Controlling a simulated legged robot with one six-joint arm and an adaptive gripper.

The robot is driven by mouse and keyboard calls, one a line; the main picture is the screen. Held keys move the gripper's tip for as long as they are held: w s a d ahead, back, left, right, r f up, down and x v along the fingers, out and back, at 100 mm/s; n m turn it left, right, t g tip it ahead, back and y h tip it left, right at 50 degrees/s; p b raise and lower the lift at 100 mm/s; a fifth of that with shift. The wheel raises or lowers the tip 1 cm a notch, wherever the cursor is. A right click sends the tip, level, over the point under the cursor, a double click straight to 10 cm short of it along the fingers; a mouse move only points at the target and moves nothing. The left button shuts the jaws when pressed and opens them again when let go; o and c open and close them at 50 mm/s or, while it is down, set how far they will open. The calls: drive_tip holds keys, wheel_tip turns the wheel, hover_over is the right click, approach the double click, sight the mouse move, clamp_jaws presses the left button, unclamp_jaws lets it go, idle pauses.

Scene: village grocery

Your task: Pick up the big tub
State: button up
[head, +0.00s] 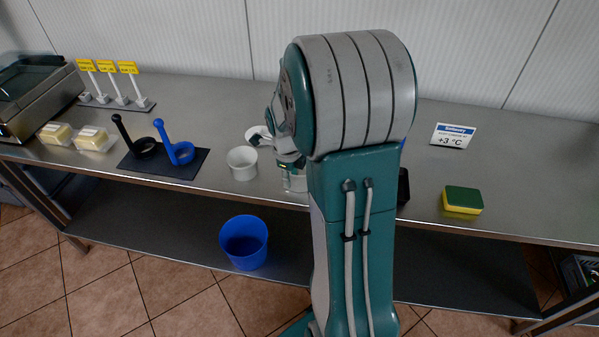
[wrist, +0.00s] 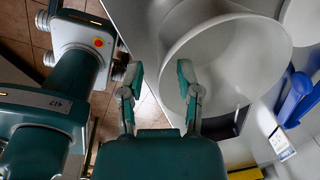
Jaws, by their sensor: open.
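The big tub is a white, round, open container. It stands upright on the steel counter near its front edge in the head view (head: 242,164), just left of my arm. In the wrist view the tub (wrist: 235,55) is large and close, and looks empty. My gripper (wrist: 160,76) is open with nothing between its fingers. The tub's near wall lies between the fingertips in the picture: one finger overlaps the opening, the other is outside. I cannot tell how deep the finger is or whether it touches. My arm mostly hides the gripper in the head view.
Another white round item (head: 257,134) sits behind the tub, partly hidden. Black and blue scoops (head: 180,152) rest on a dark mat to the left. A sponge (head: 462,199) and a sign (head: 453,135) stand right. A blue bucket (head: 244,243) is on the lower shelf.

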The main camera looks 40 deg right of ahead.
wheel_tip(320, 180, down, 2)
drive_tip(key=shift+f, duration=0.15)
drive_tip(key=shift+d+f, duration=0.2)
drive_tip(key=shift+d, duration=0.05)
clamp_jaws()
drive_tip(key=shift+a, duration=0.1)
